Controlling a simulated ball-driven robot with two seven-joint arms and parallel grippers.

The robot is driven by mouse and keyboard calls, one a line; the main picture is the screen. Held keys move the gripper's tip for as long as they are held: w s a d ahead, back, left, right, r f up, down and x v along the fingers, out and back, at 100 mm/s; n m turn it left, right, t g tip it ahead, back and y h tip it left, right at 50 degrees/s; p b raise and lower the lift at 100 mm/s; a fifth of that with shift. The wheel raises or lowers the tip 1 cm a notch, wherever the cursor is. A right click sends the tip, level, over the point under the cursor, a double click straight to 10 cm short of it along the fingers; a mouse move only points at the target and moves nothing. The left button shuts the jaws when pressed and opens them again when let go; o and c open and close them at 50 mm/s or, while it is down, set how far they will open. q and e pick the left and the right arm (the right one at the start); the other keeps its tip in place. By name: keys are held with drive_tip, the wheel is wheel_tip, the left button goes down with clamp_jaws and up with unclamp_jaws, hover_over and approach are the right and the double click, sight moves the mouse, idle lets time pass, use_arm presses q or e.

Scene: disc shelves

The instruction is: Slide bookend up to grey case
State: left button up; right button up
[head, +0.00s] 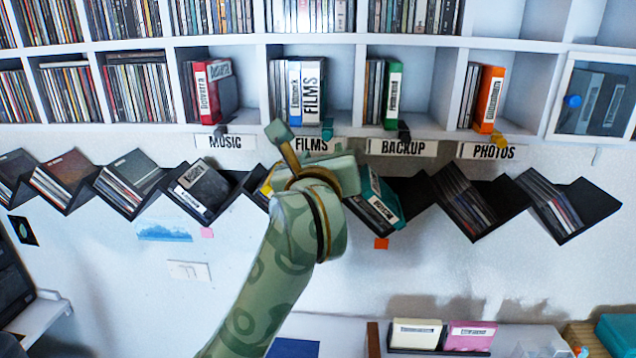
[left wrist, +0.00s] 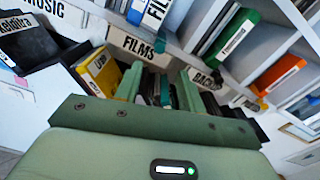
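A dark grey case (head: 228,98) stands right of a red case in the MUSIC compartment. Another dark grey case with white labels (head: 207,187) lies tilted in the zigzag rack; I cannot tell which is meant. Small bookend-like pieces sit on the shelf edge: dark under MUSIC (head: 220,131), teal under FILMS (head: 327,128), dark under BACKUP (head: 404,131), yellow under PHOTOS (head: 497,138). My left gripper (left wrist: 159,88) is before the rack below FILMS, its fingers apart. Dark and teal shapes show beyond the gap; nothing appears clamped. My right gripper is out of view.
The zigzag rack (head: 565,228) runs below the label strip, holding tilted cases, including a yellow one (left wrist: 98,72) and a teal one (head: 384,203). White shelves with packed discs are above. A glazed door (head: 594,98) closes the right compartment. The wall below is mostly clear.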

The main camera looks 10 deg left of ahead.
use_arm(q)
drive_tip(key=s, duration=0.7)
drive_tip(key=shift+s+b, duration=0.3)
drive_tip(key=shift+b, duration=0.15)
